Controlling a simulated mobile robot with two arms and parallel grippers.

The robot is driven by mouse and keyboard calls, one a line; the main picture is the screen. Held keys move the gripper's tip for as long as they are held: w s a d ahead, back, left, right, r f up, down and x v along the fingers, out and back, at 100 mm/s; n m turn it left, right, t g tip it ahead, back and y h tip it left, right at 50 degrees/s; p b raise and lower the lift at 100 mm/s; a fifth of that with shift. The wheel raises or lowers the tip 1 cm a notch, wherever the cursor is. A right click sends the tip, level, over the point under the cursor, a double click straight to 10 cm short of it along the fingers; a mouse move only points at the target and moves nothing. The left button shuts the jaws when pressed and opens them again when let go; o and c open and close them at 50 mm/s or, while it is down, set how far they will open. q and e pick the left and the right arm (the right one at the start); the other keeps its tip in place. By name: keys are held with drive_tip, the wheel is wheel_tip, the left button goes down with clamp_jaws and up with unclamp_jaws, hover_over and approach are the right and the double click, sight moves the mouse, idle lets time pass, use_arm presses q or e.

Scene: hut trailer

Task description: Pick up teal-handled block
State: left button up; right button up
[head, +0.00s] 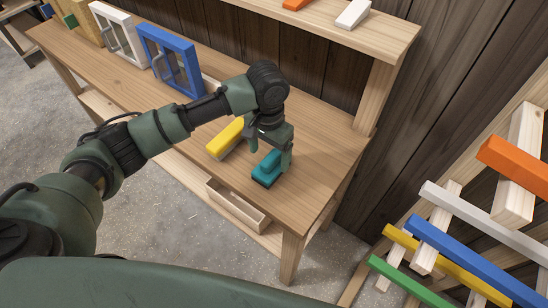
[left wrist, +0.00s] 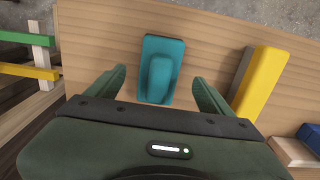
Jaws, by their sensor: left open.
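The teal-handled block (head: 266,170) lies on the wooden table (head: 310,140), near its front right part. In the left wrist view the teal block (left wrist: 163,65) is a flat teal base with a raised, rounded teal handle on top. My left gripper (head: 270,153) is directly above and close to the block. In the left wrist view its two fingers (left wrist: 160,92) are apart, one on each side of the block's near end. I cannot tell if either finger touches it. My right gripper does not show.
A yellow block (head: 225,138) lies just left of the teal one; it also shows in the left wrist view (left wrist: 258,85). Blue (head: 170,60) and white (head: 117,38) framed panels stand farther left. A rack of coloured bars (head: 460,262) is at right. An open drawer (head: 236,207) is below.

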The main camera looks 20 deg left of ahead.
sight(271, 157)
use_arm(q)
wheel_tip(271, 157, down, 3)
drive_tip(key=shift+d+r+p, duration=0.1)
drive_tip(key=shift+p, duration=0.55)
drive_tip(key=f, duration=0.2)
drive_tip(key=shift+w+f, duration=0.3)
drive_tip(key=shift+w, duration=0.05)
drive_tip(key=shift+f, duration=0.45)
drive_tip(key=c, duration=1.6)
drive_tip(key=shift+r, duration=0.1)
drive_tip(key=shift+c, duration=0.3)
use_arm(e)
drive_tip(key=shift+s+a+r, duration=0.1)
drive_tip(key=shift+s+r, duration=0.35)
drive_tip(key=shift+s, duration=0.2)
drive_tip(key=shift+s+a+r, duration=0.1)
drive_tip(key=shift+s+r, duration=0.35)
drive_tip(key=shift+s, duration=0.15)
use_arm(q)
drive_tip(key=shift+r, duration=0.1)
